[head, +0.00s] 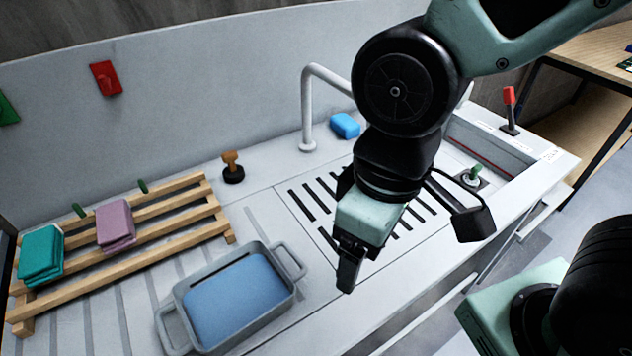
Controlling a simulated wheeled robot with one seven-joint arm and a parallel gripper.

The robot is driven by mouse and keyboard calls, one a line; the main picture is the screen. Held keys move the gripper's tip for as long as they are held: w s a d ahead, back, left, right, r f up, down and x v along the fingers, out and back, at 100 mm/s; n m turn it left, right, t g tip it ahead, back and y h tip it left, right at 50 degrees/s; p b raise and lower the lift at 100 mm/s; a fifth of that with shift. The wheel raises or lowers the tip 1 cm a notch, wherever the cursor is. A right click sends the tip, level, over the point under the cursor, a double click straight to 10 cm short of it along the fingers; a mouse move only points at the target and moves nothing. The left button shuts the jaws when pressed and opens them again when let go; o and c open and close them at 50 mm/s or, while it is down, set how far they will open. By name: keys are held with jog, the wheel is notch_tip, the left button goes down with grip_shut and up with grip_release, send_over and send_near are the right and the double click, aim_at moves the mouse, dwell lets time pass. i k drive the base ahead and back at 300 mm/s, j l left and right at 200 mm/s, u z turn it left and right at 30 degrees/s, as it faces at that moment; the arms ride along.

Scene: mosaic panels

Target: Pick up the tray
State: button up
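The tray (262,319) is grey, with a raised rim and a loop handle at each end. It sits on the counter at the lower middle of the head view, its inside filled with a flat blue surface. My gripper (347,277) hangs to the right of the tray, pointing down, apart from the right handle (291,259). One dark finger shows clearly; the other is not clearly visible, so the opening between them cannot be judged. I see nothing held.
A wooden rack (165,235) with teal (40,255) and pink (115,224) blocks stands left of the tray. A stamp-like object (232,167), a grey faucet (307,110) and a blue block (345,125) are behind. A slotted drain panel (318,195) lies under my arm.

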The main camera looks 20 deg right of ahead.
aim_at(226, 302)
jog(key=k, duration=0.4)
jog(key=k+z, duration=0.1)
jog(key=z, duration=0.25)
jog(key=k+z, duration=0.1)
jog(key=z, duration=0.3)
jog(key=k+z, duration=0.1)
jog(key=z, duration=0.25)
jog(key=k+j, duration=0.15)
jog(key=j, duration=0.2)
jog(key=k+j, duration=0.15)
jog(key=j, duration=0.2)
jog(key=k+j+z, duration=0.1)
jog(key=j, duration=0.3)
jog(key=k+j, duration=0.4)
jog(key=j, duration=0.3)
